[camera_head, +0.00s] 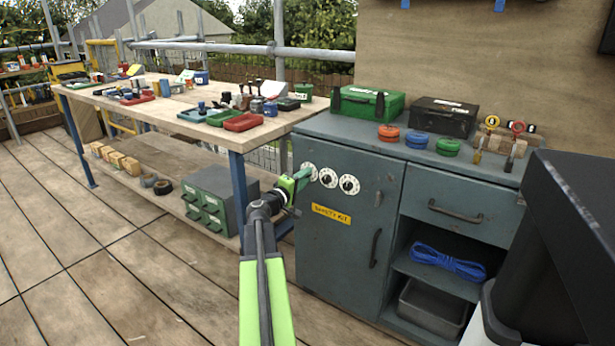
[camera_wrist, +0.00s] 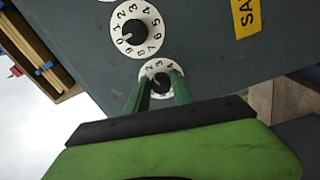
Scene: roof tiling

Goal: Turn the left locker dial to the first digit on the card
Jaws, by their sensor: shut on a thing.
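The locker (camera_head: 345,240) is a grey-blue cabinet with three white number dials in a row on its door. My gripper (camera_head: 304,175) reaches the left dial (camera_head: 310,168) at the door's upper left. In the wrist view, my green fingers (camera_wrist: 160,82) are shut on the dark knob of the left dial (camera_wrist: 151,70), one on each side. The middle dial (camera_head: 328,178) and right dial (camera_head: 349,185) are free. The middle dial also shows in the wrist view (camera_wrist: 136,28). I cannot make out the digit card.
A yellow label (camera_head: 331,214) is below the dials, and a door handle (camera_head: 375,248) is to the right. A workbench (camera_head: 170,105) with trays and tools stands left of the locker. The plank floor (camera_head: 110,265) at left is clear.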

